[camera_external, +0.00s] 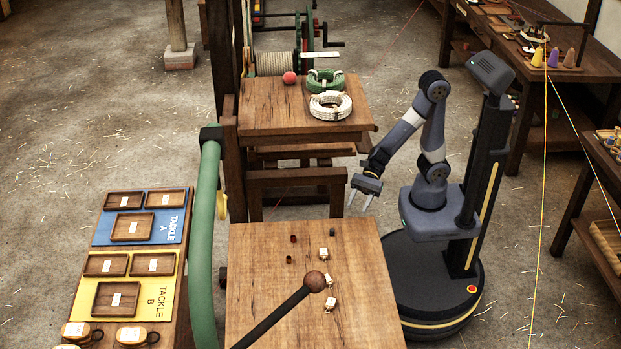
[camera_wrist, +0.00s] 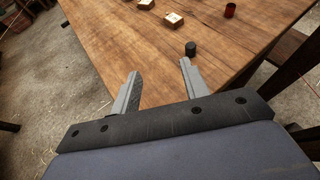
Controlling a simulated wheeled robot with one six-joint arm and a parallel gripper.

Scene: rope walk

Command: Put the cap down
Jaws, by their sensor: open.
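My gripper (camera_external: 359,208) is open and holds nothing, in the air by the far right corner of the front wooden table (camera_external: 370,300). In the wrist view the two fingers of my gripper (camera_wrist: 158,69) are spread wide, with only table and floor between them. A small dark cylinder (camera_wrist: 190,48) stands on the table just beyond the right fingertip, apart from it. The same dark cylinder (camera_external: 332,232) shows near the table's far edge. It may be the cap; I cannot tell for sure.
A red cylinder (camera_wrist: 230,10) and labelled wooden blocks (camera_wrist: 173,19) are also on the table. A round-headed rod (camera_external: 315,281) crosses above it. Tackle trays (camera_external: 131,227) lie at the left. A bench with rope coils (camera_external: 330,106) stands behind. The table's right side is clear.

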